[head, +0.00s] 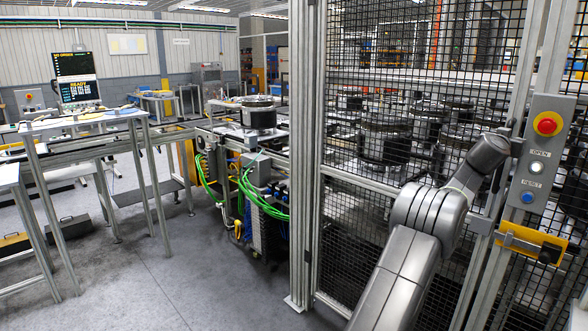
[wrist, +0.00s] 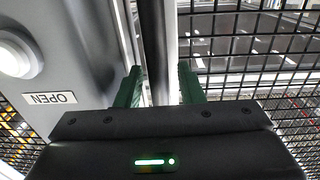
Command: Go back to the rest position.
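My arm (head: 420,235) reaches up from the bottom of the head view, and its wrist (head: 488,155) is close to the left side of the grey control panel (head: 541,165). My gripper (wrist: 159,72) shows in the wrist view with its two green fingers apart. I see nothing held between them; a dark upright post (wrist: 156,45) stands beyond the gap. The fingers are not clearly visible in the head view. The panel's OPEN label (wrist: 50,97) and white button (wrist: 14,52) appear upside down at the left of the wrist view.
A mesh fence (head: 380,60) with metal posts stands right in front of me. The panel has a red button (head: 547,123) and a blue button (head: 527,197). Behind the mesh are dark round parts (head: 385,140). Left are a conveyor (head: 225,130), a table (head: 85,120) and open floor (head: 150,260).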

